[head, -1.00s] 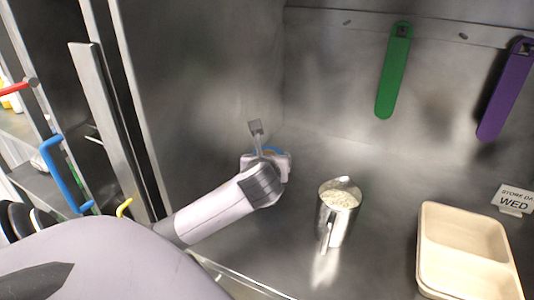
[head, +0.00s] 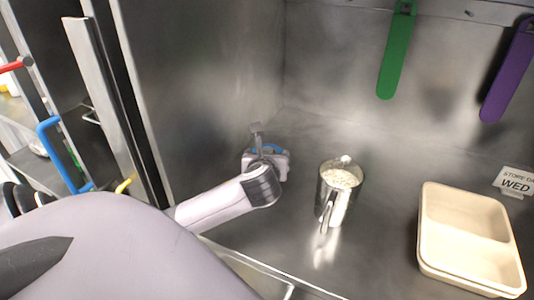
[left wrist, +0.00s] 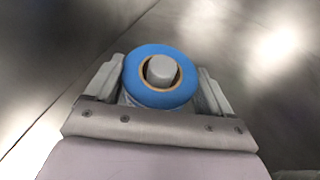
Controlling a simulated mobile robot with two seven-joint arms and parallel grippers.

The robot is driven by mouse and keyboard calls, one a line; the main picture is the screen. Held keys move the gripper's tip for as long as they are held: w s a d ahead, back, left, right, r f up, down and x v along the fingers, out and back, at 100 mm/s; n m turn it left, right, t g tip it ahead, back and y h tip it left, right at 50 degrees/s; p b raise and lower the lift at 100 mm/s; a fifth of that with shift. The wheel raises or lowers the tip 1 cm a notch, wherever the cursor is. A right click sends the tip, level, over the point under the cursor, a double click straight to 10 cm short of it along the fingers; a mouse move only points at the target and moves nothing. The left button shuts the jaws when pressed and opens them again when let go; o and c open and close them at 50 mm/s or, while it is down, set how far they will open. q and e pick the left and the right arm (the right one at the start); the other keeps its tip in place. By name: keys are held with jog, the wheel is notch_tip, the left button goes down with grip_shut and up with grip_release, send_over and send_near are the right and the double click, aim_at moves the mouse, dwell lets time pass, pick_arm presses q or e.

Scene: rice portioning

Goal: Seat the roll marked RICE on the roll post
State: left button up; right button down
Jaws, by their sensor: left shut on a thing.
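The roll (left wrist: 134,79) is a blue ring with a tan core. In the left wrist view it sits between the two fingers of my left gripper (left wrist: 160,88), which is shut on it. The rounded grey end of the roll post (left wrist: 161,70) shows inside the core, so the roll appears to be around the post. How far down it sits cannot be told. No RICE lettering is readable. In the head view a blue edge of the roll shows at my left gripper (head: 268,157), low near the back left corner of the counter. My right gripper is not in view.
A metal cup of rice (head: 333,200) stands to the right of my left gripper. A beige divided tray (head: 430,265) and a WED sign (head: 515,182) are further right. Green (head: 396,55) and purple (head: 510,75) strips hang on the back wall.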

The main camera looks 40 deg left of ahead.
pick_arm(q)
jog(key=shift+f, duration=0.1)
jog(key=o, duration=1)
jog(key=shift+v, duration=3.6)
